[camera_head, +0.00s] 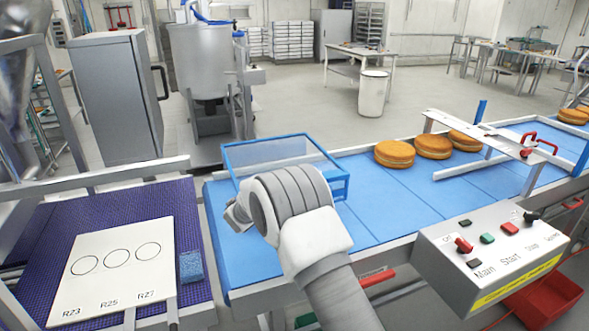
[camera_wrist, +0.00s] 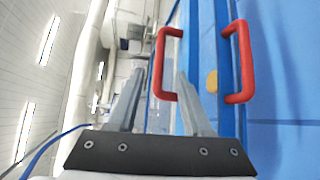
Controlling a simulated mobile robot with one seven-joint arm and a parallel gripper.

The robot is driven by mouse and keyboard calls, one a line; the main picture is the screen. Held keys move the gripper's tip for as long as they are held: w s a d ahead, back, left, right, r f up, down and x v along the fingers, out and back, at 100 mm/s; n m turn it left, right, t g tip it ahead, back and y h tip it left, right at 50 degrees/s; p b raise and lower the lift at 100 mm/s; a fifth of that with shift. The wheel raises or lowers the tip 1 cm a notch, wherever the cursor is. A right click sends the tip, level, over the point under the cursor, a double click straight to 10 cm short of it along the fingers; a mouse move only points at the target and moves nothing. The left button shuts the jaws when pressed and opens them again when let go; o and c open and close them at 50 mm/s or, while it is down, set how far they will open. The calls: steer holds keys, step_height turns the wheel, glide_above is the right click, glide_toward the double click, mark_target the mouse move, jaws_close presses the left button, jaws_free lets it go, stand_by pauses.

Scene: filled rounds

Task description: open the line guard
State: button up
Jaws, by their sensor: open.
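The line guard (camera_head: 345,186), a clear box with a blue frame, stands over the near left part of the blue conveyor in the head view. It looks closed down on the belt. My arm covers its front. The wrist view shows a red handle (camera_wrist: 160,62) close to my gripper (camera_wrist: 160,80), and a second red handle (camera_wrist: 246,60) to the right, beside a blue bar. My gripper is open, with its two grey fingers apart. The nearer handle appears ahead of and between the fingertips. I cannot tell whether they touch.
Several filled rounds (camera_head: 395,154) lie on the conveyor (camera_head: 375,190) to the right, near a metal bridge with red handles (camera_head: 540,146). A control box (camera_head: 490,250) stands at the front right. A white board (camera_head: 112,268) and blue sponge (camera_head: 191,266) lie left.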

steer(key=p+x, duration=0.1)
steer(key=x, duration=0.7)
steer(key=shift+w, duration=0.1)
jaws_close()
stand_by(1.4)
